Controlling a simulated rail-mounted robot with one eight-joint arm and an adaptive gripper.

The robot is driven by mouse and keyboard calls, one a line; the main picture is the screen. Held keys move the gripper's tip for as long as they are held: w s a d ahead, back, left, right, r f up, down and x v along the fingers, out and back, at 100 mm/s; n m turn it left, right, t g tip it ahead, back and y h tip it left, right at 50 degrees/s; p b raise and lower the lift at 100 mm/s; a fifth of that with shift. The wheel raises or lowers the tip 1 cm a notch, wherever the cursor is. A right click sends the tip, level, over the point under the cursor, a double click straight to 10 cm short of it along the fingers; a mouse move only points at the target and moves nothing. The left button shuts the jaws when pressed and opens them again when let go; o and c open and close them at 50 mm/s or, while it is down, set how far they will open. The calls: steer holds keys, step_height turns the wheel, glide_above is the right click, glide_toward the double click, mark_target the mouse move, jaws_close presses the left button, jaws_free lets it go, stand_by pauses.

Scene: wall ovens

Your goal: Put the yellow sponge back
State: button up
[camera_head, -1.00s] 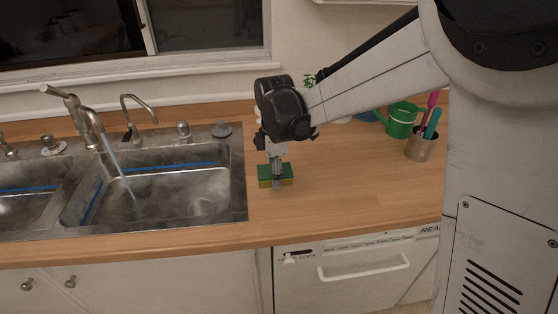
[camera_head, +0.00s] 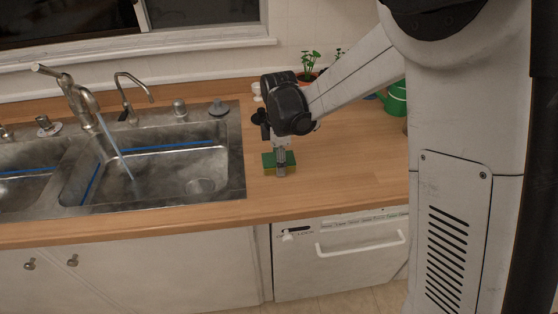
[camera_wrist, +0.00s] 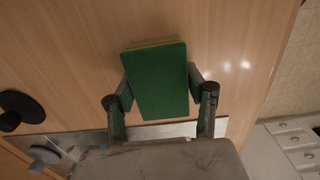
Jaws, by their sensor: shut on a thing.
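The sponge (camera_head: 269,161) has a green top and a thin yellow edge. In the head view it is at my gripper's fingertips, over the wooden counter just right of the sink. My gripper (camera_head: 281,168) points down and is shut on the sponge. In the wrist view the green face of the sponge (camera_wrist: 158,82) fills the space between the two fingers (camera_wrist: 160,98), with a strip of yellow at its far edge. I cannot tell whether the sponge touches the counter or is just above it.
The double sink (camera_head: 150,165) with a running faucet (camera_head: 82,105) is to the left. Potted plants (camera_head: 310,62) and a green watering can (camera_head: 396,98) stand behind and to the right. The counter (camera_head: 345,165) right of the sponge is clear.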

steer(key=o, duration=1)
step_height(320, 180, up, 12)
steer(key=s+d+r+m+t, duration=0.3)
steer(key=s+d+r+m, duration=0.55)
steer(key=s+d, duration=0.3)
steer(key=s+d+f+m+t, duration=0.1)
steer(key=s+d+m+t, duration=0.1)
steer(key=s+m, duration=0.3)
steer(key=s+d+f+m+t, duration=0.2)
steer(key=s+d+m, duration=0.2)
steer(key=s, duration=0.4)
steer(key=shift+f+m+p, duration=0.15)
steer(key=shift+m+p, duration=0.2)
steer(key=shift+m, duration=0.5)
